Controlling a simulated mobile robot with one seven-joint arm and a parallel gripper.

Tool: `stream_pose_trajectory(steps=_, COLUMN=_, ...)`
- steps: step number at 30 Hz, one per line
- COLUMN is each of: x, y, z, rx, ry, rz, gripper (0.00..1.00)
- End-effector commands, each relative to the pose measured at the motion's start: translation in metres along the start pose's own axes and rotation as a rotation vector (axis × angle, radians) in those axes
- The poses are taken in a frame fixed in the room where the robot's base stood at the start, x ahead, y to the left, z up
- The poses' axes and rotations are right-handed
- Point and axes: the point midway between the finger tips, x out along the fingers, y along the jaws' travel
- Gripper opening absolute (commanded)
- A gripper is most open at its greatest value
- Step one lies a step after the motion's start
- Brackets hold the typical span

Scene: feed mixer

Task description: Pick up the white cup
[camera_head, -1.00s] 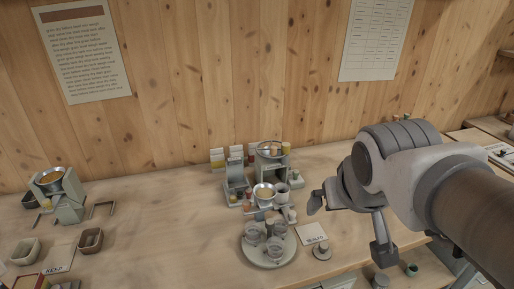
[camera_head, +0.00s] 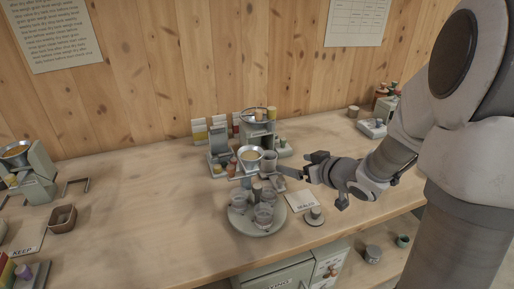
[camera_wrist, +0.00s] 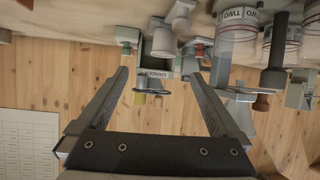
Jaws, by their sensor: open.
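The white cup (camera_head: 269,159) stands by the small mixing apparatus in the middle of the table, just right of a metal funnel bowl. In the wrist view, which is upside down, a pale cup (camera_wrist: 163,42) appears ahead of the gap between the fingers. My gripper (camera_head: 294,168) is just right of the cup in the head view, its fingers pointing left toward it. In the wrist view my gripper (camera_wrist: 158,76) has its fingers wide apart with nothing held. I cannot tell the exact distance to the cup.
A round tray (camera_head: 241,224) with several glass jars stands in front of the cup. A labelled card (camera_head: 301,201) and a grey weight (camera_head: 315,215) lie to its right. The funnel bowl (camera_head: 250,157) is close on the left.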

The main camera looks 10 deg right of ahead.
Motion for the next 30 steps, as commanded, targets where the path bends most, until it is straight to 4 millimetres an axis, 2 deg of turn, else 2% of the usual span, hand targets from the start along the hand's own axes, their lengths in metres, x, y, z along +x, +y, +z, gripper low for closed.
stream_pose_trajectory(steps=5, x=0.013, y=-0.005, z=0.005, rx=0.008, ry=0.016, rz=-0.033, gripper=1.00)
stream_pose_trajectory(steps=18, x=0.104, y=-0.008, z=0.005, rx=0.009, ry=0.016, rz=-0.032, gripper=1.00)
stream_pose_trajectory(steps=21, x=0.117, y=-0.008, z=0.004, rx=0.008, ry=0.015, rz=-0.031, gripper=1.00)
stream_pose_trajectory(steps=28, x=0.132, y=-0.008, z=0.003, rx=0.009, ry=0.015, rz=-0.029, gripper=1.00)
stream_pose_trajectory(steps=30, x=0.142, y=-0.009, z=0.004, rx=0.008, ry=0.015, rz=-0.031, gripper=1.00)
